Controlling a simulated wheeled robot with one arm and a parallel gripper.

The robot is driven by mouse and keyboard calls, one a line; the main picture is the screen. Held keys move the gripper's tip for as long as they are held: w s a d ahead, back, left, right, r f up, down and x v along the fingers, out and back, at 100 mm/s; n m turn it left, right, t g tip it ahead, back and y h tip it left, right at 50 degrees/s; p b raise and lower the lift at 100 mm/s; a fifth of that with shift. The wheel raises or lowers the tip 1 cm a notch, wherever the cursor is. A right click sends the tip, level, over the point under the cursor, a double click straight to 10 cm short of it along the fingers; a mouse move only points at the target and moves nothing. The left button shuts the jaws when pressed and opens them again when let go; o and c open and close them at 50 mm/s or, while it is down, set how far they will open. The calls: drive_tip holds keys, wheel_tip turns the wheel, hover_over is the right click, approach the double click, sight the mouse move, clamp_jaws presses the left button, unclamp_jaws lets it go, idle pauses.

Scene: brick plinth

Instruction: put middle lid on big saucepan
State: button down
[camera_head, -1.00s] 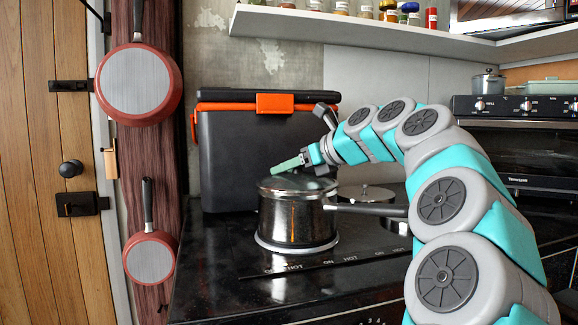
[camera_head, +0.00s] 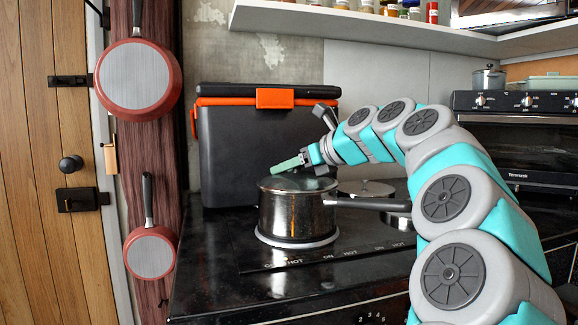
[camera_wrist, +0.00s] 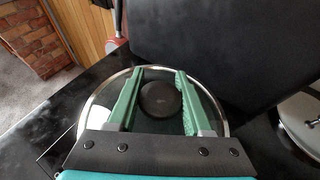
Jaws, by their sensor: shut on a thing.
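The big saucepan (camera_head: 292,217) is a shiny steel pot with a long dark handle pointing right, upright on the black stove top. The lid (camera_head: 290,184) is round dark glass with a steel rim. It lies over the pan's mouth, and I cannot tell a gap between its rim and the pan. My gripper (camera_head: 288,166) is above the pan with its green fingers shut on the lid's dark round knob. In the wrist view my gripper (camera_wrist: 160,88) has a finger on either side of the knob, and the lid (camera_wrist: 217,105) hides the pan below.
A black and orange cooler box (camera_head: 240,150) stands close behind the pan. Another lidded pot (camera_head: 366,189) is to the right, partly behind the handle. An oven (camera_head: 530,150) stands at far right. The stove top left of the pan is clear.

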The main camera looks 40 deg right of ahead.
drive_tip(key=shift+c, duration=1.2)
unclamp_jaws()
drive_tip(key=shift+s, duration=0.1)
drive_tip(key=v, duration=0.7)
drive_tip(key=shift+s+r, duration=0.1)
drive_tip(key=shift+s, duration=0.2)
